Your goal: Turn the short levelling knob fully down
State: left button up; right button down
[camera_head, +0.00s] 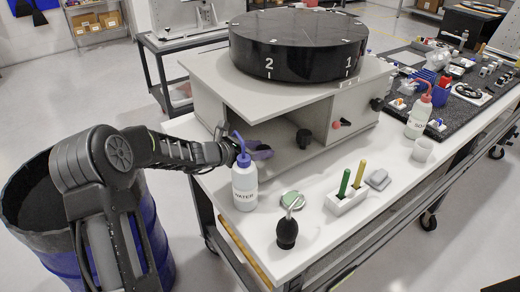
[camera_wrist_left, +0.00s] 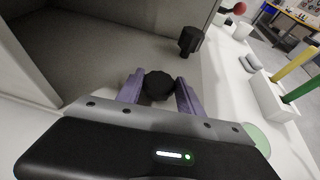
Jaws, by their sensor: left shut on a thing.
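My left gripper (camera_head: 262,152) reaches into the open front of the grey fixture (camera_head: 215,92). Its purple fingers, also in the left wrist view (camera_wrist_left: 160,92), are shut on a black ribbed knob (camera_wrist_left: 158,86), one finger on each side. The wrist camera looks down on this knob, so its height is hard to tell; the head view hides it. A second black knob (camera_wrist_left: 190,40) stands on a stem farther along the recess, apart from the fingers; it also shows in the head view (camera_head: 304,138). My right gripper is not in view.
A water bottle (camera_head: 245,188) stands close in front of my left gripper. A green-topped disc (camera_head: 292,200), black blower (camera_head: 287,232) and white pen holder (camera_head: 346,200) are on the bench front. A large black disc (camera_head: 298,42) tops the fixture.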

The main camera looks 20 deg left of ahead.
pick_arm(q)
jog(key=c, duration=0.5)
jog(key=shift+c, duration=0.2)
